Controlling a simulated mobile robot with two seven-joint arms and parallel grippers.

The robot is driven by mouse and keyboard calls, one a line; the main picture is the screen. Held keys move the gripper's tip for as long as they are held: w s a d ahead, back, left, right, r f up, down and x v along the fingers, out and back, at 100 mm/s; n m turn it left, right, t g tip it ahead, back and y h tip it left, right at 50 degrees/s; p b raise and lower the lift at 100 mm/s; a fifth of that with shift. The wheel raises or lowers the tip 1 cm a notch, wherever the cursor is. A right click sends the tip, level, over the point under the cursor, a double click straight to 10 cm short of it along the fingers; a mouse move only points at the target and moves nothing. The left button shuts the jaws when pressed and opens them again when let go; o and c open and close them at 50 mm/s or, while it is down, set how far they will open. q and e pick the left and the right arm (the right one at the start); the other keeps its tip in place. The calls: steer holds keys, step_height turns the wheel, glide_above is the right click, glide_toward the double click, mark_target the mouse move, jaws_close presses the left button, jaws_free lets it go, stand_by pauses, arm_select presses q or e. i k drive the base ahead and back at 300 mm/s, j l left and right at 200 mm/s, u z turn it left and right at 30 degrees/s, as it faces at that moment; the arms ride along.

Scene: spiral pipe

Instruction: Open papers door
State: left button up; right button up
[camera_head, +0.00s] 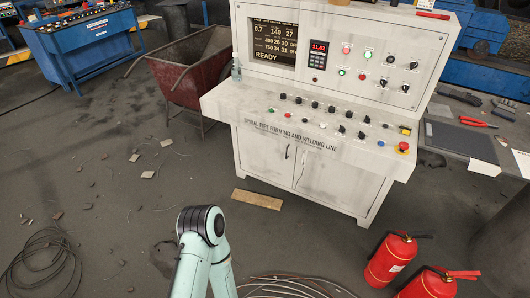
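A white control console (220,103) labelled "Spiral pipe forming and welding line" stands in the middle of the head view. Below its sloped panel are two white cabinet doors side by side, a left door (262,155) and a right door (335,182). Both look shut. A small dark handle (287,152) shows near the seam between them. No door is visibly marked as the papers door. A teal arm link of mine with a dark joint rises at the bottom, in front of the console and apart from it. Neither gripper is in view.
A wooden board (256,199) lies on the floor before the console. Two red fire extinguishers (391,260) (430,285) stand at the lower right. Coiled cables (42,262) lie at the lower left. A rusty red cart (190,72) stands left of the console.

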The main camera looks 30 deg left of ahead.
mark_target(274, 160)
steer(key=i+j+u, duration=0.25)
steer(key=i+j, duration=0.15)
steer(key=i+j+u, duration=0.3)
steer(key=i+j, duration=0.15)
steer(key=i+j+u, duration=0.25)
steer(key=i+j, duration=0.2)
steer(key=i+j+u, duration=0.25)
steer(key=i, duration=0.3)
